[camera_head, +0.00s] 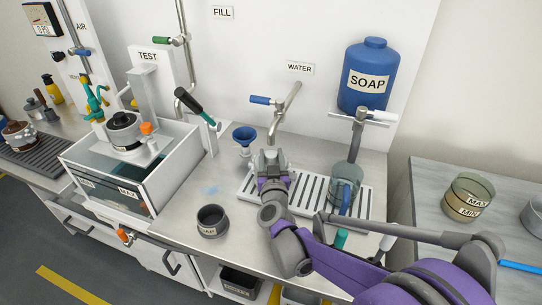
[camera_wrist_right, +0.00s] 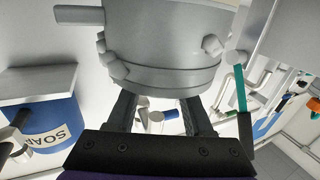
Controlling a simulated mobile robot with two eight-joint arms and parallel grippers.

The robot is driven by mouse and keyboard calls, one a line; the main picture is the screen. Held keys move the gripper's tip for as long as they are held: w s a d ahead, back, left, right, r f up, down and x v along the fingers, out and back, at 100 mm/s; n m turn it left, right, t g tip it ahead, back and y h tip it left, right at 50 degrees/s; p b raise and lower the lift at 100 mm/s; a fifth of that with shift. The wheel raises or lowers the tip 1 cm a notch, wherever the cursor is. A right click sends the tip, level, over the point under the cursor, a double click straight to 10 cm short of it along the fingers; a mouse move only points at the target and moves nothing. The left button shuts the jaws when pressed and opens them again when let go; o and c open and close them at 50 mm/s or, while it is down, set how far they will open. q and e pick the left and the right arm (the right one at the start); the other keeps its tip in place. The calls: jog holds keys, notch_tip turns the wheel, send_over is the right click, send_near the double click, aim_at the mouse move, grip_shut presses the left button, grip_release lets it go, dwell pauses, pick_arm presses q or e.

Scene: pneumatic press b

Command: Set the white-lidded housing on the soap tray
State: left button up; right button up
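My right gripper (camera_head: 271,178) is over the left part of the slatted metal tray (camera_head: 306,194) beneath the soap dispenser. It holds a grey metal housing (camera_head: 270,160), which looks to be above the tray; I cannot tell whether it touches. In the right wrist view the housing (camera_wrist_right: 165,50) is a large grey cylinder with side ports. The fingers of my right gripper (camera_wrist_right: 160,105) reach up to its lower part, and their tips are hidden behind it. The housing's lid is not clearly visible. My left gripper is not in view.
A clear jug (camera_head: 346,188) stands on the tray's right part, under the tap of the blue soap tank (camera_head: 368,78). A blue funnel (camera_head: 245,135) and water tap (camera_head: 284,108) are behind. A dark cup (camera_head: 212,222) stands front left. The test tank (camera_head: 92,180) is further left.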

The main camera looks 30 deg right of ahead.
jog(key=o, duration=0.3)
jog(key=shift+r, duration=0.1)
jog(key=shift+s+r, duration=0.1)
jog(key=shift+r, duration=0.1)
jog(key=v, duration=1.2)
jog(key=shift+p, duration=0.45)
jog(key=shift+f, duration=0.1)
